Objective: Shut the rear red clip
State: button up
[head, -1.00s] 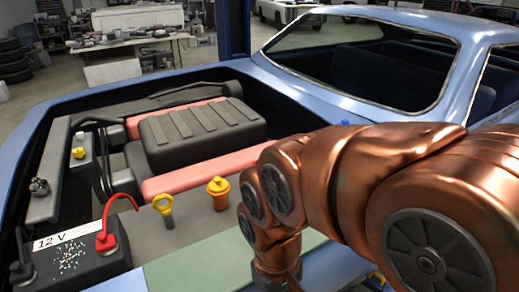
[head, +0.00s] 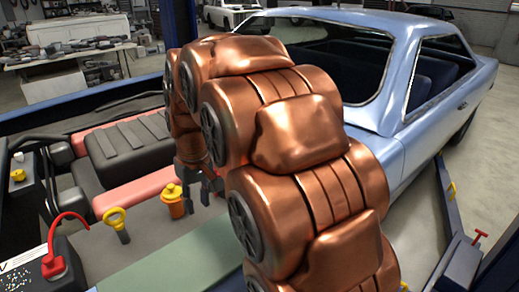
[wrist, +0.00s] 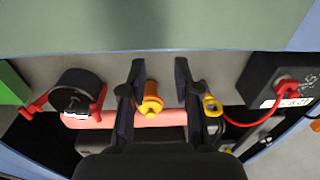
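The wrist view shows a dark round canister (wrist: 76,92) with a red clip on each side. The left red clip (wrist: 36,107) slants outward from the canister. The right red clip (wrist: 98,101) stands close against its side. I cannot tell which is the rear one. In the head view the canister is not seen; my arm covers part of the bay. My gripper (head: 202,190) is open and empty, pointing down over the engine bay near the orange filler cap. In the wrist view the cap appears between the fingers of my gripper (wrist: 158,82), and the canister lies left of them.
The orange cap (head: 174,203), yellow dipstick ring (head: 117,219) and battery with red terminal (head: 55,265) stand near the gripper. A black ribbed engine cover (head: 130,150) lies behind. A green panel (head: 180,262) borders the bay in front.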

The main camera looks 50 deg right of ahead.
jog(key=w+d+f+t+b, duration=0.1)
jog(key=w+d, duration=0.4)
jog(key=d, duration=0.4)
jog(key=w+d+f+t+h, duration=0.1)
jog(key=w+d, duration=0.4)
jog(key=d, duration=0.4)
jog(key=w+d+t+b, duration=0.1)
jog(key=w+d, duration=0.5)
jog(key=d, duration=0.3)
jog(key=d+f+h, duration=0.1)
jog(key=d+f, duration=0.3)
jog(key=d, duration=1)
jog(key=shift+t, duration=0.4)
jog(key=shift+p+x, duration=0.5)
jog(key=shift+x, duration=3.15)
jog(key=shift+w+r, duration=0.1)
jog(key=shift+w, duration=0.1)
grip_shut()
